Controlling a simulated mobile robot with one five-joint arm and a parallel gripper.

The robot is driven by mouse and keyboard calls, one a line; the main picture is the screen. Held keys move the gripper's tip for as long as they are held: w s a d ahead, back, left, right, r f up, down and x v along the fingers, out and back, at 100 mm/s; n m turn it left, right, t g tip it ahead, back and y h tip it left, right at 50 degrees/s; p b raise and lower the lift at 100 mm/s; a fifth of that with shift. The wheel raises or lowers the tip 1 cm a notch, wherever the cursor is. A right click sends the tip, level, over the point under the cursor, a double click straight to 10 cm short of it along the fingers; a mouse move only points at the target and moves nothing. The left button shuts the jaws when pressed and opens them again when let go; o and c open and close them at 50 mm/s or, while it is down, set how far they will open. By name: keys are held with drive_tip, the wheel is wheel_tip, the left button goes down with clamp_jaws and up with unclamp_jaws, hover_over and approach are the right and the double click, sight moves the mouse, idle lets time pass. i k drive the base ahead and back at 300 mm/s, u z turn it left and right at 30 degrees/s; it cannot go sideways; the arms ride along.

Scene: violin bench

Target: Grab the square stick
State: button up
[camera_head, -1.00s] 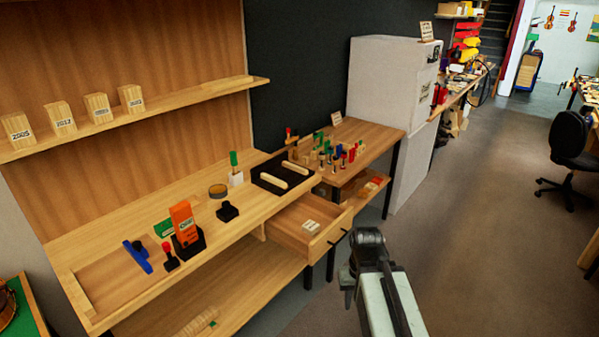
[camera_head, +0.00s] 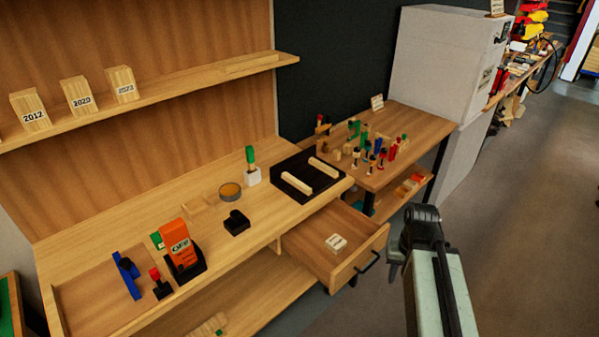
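Two short pale wooden sticks lie on a black tray (camera_head: 292,164) at the right end of the workbench. The nearer stick (camera_head: 296,184) looks square-edged. The farther stick (camera_head: 324,168) lies roughly parallel to it, and its cross-section is too small to tell. My arm reaches up from the lower right, in front of the bench and right of the open drawer. My gripper (camera_head: 397,267) seems to be the dark part at the arm's end, well apart from both sticks. Its fingers are not clear enough to tell open or shut.
A side table (camera_head: 415,122) with several small tools stands behind. An orange box (camera_head: 176,243) and a blue tool (camera_head: 126,276) are on the bench's left. Floor at right is clear.

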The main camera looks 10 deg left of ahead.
sight(305, 188)
drive_tip(key=u, duration=0.25)
drive_tip(key=i, duration=0.65)
drive_tip(key=u, duration=0.5)
drive_tip(key=k, duration=0.55)
drive_tip(key=u, duration=2.5)
drive_tip(key=k, duration=1.05)
drive_tip(key=z, duration=0.7)
drive_tip(key=i, duration=1)
drive_tip(key=z, duration=0.05)
